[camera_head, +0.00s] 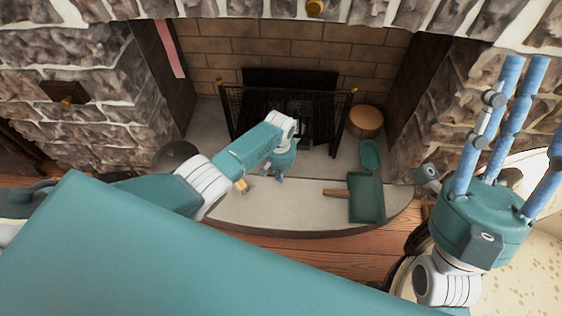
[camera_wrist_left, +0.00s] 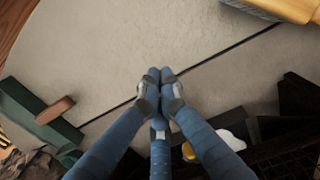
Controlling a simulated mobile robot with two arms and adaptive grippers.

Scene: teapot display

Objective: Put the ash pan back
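A dark green pan with a short wooden handle, which looks like the ash pan (camera_head: 367,200), lies on the right part of the grey hearth slab (camera_head: 280,212). Its handle (camera_head: 336,193) points left. In the left wrist view the green pan (camera_wrist_left: 28,112) is at the left edge, with its wooden handle (camera_wrist_left: 55,111) towards the middle. My left gripper (camera_head: 278,176) is over the hearth, left of the pan and apart from it. In its wrist view the fingertips (camera_wrist_left: 159,78) meet with nothing between them. My right gripper (camera_head: 530,75) is raised at the right, fingers spread, empty.
A black grate with a mesh screen (camera_head: 233,110) stands in the brick fireplace behind my left gripper. A smaller green object (camera_head: 370,155) and a round wooden object (camera_head: 365,121) stand behind the pan. Stone walls (camera_head: 90,80) flank the opening. The front hearth middle is clear.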

